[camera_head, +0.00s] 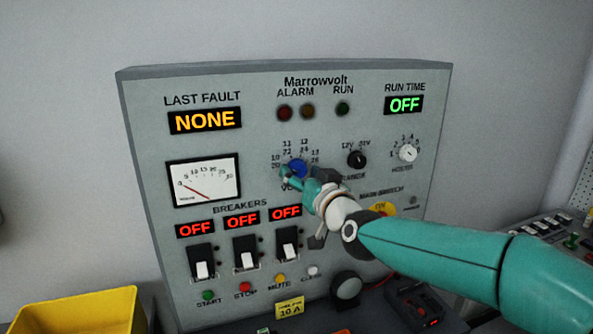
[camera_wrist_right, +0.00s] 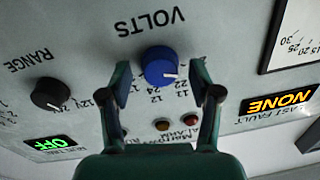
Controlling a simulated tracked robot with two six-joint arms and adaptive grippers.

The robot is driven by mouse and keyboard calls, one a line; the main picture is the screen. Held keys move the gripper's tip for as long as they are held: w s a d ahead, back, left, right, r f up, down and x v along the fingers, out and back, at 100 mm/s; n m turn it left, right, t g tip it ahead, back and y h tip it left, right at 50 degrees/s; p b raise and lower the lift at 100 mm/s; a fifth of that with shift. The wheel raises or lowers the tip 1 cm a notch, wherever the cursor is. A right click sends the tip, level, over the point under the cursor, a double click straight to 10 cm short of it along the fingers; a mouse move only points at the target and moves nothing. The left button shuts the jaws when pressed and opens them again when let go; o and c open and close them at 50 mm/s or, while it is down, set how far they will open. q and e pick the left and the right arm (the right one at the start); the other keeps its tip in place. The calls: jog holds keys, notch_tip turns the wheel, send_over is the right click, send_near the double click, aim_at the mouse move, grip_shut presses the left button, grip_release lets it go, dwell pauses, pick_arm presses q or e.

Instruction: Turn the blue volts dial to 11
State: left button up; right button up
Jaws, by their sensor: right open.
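The blue volts dial (camera_head: 297,168) sits on the upright grey panel (camera_head: 240,92), partly covered by my right gripper (camera_head: 300,177) in the head view. In the wrist view, upside down, the dial (camera_wrist_right: 159,62) lies between the two spread fingers of my right gripper (camera_wrist_right: 161,82). The fingers are open, one on each side, with gaps visible between them and the dial. The dial's white mark points to the picture's right in the wrist view, toward the 10 and 11 side of the scale; the exact number is unclear. My left gripper is out of view.
The black range knob (camera_head: 357,159) and white hours knob (camera_head: 407,152) are right of the dial. The meter (camera_head: 203,182) is left, above the breaker switches (camera_head: 246,252). A yellow bin (camera_head: 85,312) stands lower left. My right arm covers part of the lower right panel.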

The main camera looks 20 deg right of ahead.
jog(key=shift+w, duration=0.25)
